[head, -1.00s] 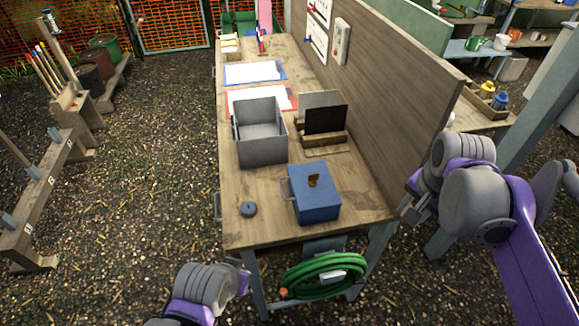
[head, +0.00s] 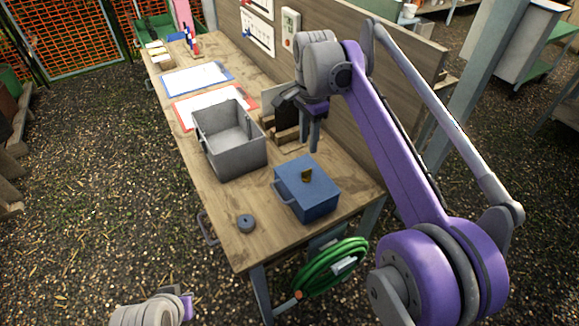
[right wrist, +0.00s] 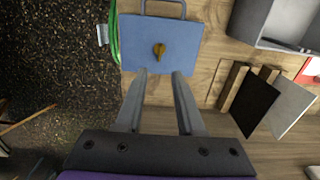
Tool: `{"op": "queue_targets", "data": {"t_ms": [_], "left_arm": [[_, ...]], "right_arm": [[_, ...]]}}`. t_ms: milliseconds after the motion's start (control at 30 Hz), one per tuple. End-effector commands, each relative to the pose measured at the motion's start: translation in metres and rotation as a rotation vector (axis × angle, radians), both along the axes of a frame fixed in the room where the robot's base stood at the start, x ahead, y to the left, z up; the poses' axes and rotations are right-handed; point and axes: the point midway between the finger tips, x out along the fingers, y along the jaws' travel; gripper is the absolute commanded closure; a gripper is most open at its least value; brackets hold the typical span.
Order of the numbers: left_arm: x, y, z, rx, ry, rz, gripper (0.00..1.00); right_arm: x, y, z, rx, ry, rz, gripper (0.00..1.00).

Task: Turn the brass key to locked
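The brass key (head: 307,175) stands on the top face of a blue box (head: 309,199) near the front end of the wooden table. In the right wrist view the key (right wrist: 159,50) sits in the middle of the blue face (right wrist: 180,38), ahead of my fingers. My right gripper (head: 309,140) hangs above and behind the box, pointing down. In the right wrist view its two fingers (right wrist: 160,74) are apart with nothing between them, and the key is beyond their tips. My left arm shows at the bottom left of the head view; its fingers are not clear.
A grey open bin (head: 251,158) stands left of the blue box. A dark round disc (head: 246,223) lies in front of it. A wooden holder with dark and grey plates (head: 285,117) is close behind my right gripper. A wooden panel (head: 363,120) borders the table's right side.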

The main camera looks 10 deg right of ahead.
Motion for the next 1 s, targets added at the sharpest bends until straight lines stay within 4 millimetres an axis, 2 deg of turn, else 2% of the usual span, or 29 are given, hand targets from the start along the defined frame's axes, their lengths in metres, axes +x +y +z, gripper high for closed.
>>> {"op": "queue_targets", "data": {"t_ms": [167,500,700,1000], "left_arm": [[-0.001,0.0,-0.002,0.0,0.001,0.0,1.0],[-0.003,0.0,-0.011,0.0,0.006,0.0,1.0],[-0.004,0.0,-0.013,0.0,0.008,0.0,1.0],[-0.004,0.0,-0.013,0.0,0.008,0.0,1.0]], "right_arm": [[0.001,0.0,-0.011,0.0,0.003,-0.008,0.62],[0.001,0.0,-0.073,0.0,0.002,-0.006,0.62],[0.001,0.0,-0.099,-0.001,0.002,-0.006,0.62],[0.001,0.0,-0.108,-0.001,0.002,-0.006,0.62]]}}
